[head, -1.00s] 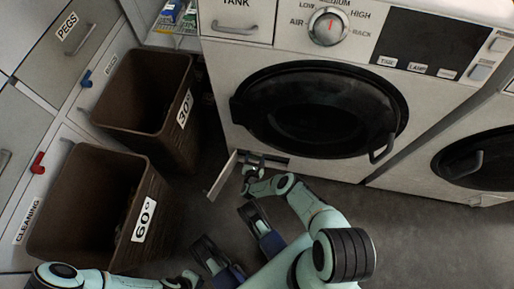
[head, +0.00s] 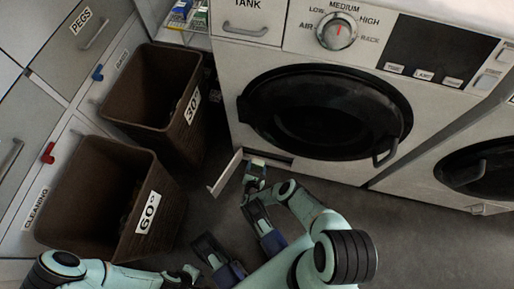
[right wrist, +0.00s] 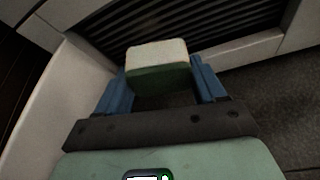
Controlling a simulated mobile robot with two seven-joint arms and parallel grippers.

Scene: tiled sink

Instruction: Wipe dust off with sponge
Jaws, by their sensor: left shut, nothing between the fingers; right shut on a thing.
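A sponge (right wrist: 158,65), pale on top and green below, sits between the blue fingers of my right gripper (right wrist: 159,78) in the right wrist view. My right gripper is shut on it. The sponge is in front of a dark slatted grille (right wrist: 190,36). In the head view my right gripper (head: 255,174) is at the small low opening of the left machine, beside its open white flap (head: 227,172). I cannot make out dust on the slats, or whether the sponge touches them. My left gripper (head: 190,272) is shut and empty near the bottom edge.
Two brown baskets, marked 30 (head: 152,112) and 60 (head: 97,207), stand at left by the drawers (head: 70,35). The left machine's round door (head: 325,112) is closed above the opening. A second machine (head: 485,165) stands at right. Dark floor (head: 400,245) is free at lower right.

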